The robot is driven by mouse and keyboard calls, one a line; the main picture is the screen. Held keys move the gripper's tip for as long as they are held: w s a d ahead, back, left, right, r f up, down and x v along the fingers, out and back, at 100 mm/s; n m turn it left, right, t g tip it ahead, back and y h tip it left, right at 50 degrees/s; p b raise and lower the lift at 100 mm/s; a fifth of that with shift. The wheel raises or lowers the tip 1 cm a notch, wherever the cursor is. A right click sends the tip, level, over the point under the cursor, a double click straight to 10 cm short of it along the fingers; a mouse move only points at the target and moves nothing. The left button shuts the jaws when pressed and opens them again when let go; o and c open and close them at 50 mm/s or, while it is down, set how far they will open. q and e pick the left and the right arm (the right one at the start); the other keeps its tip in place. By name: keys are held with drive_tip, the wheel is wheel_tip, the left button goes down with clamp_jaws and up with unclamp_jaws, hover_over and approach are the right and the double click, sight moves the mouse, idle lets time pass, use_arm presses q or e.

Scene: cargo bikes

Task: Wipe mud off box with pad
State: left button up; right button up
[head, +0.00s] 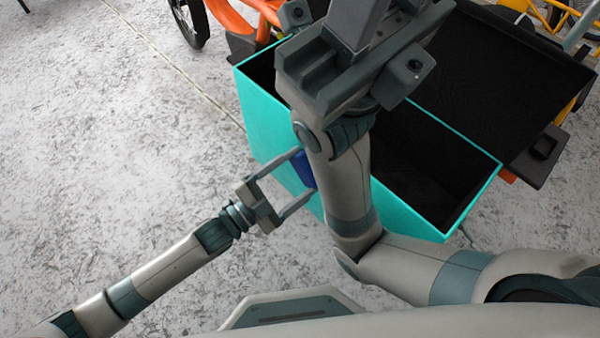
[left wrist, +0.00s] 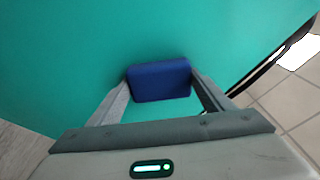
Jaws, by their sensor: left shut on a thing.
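The box (head: 262,130) is turquoise outside and black inside, with its lid open. Its smooth turquoise side fills most of the left wrist view (left wrist: 60,60). My left gripper (head: 306,172) is shut on a blue pad (left wrist: 160,80), one finger at each end. The pad (head: 302,169) is at the box's near left side, touching or very close to it; I cannot tell which. I see no mud on the visible parts of that side. My right gripper (head: 350,65) is raised over the box, and its fingertips cannot be made out.
The open black lid (head: 500,75) leans out to the right. An orange bike frame (head: 235,20) and a wheel (head: 190,20) stand behind, with yellow bike parts (head: 565,25) at top right. My right arm hides the box's middle. The grey floor (head: 100,150) at left is clear.

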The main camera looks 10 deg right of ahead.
sight(291, 164)
use_arm(q)
drive_tip(key=shift+w+a, duration=1)
drive_tip(key=shift+w, duration=0.3)
drive_tip(key=shift+w+a, duration=0.1)
drive_tip(key=shift+w+a, duration=0.4)
drive_tip(key=shift+w, duration=0.25)
drive_tip(key=shift+w+a, duration=0.4)
drive_tip(key=shift+w, duration=0.25)
drive_tip(key=shift+r, duration=0.1)
drive_tip(key=shift+a, duration=0.15)
drive_tip(key=shift+s+r+p+v, duration=0.15)
drive_tip(key=shift+p+v, duration=0.25)
drive_tip(key=shift+v, duration=1)
drive_tip(key=shift+s+r+p+v, duration=0.15)
drive_tip(key=shift+p+v, duration=0.25)
drive_tip(key=shift+v, duration=1.05)
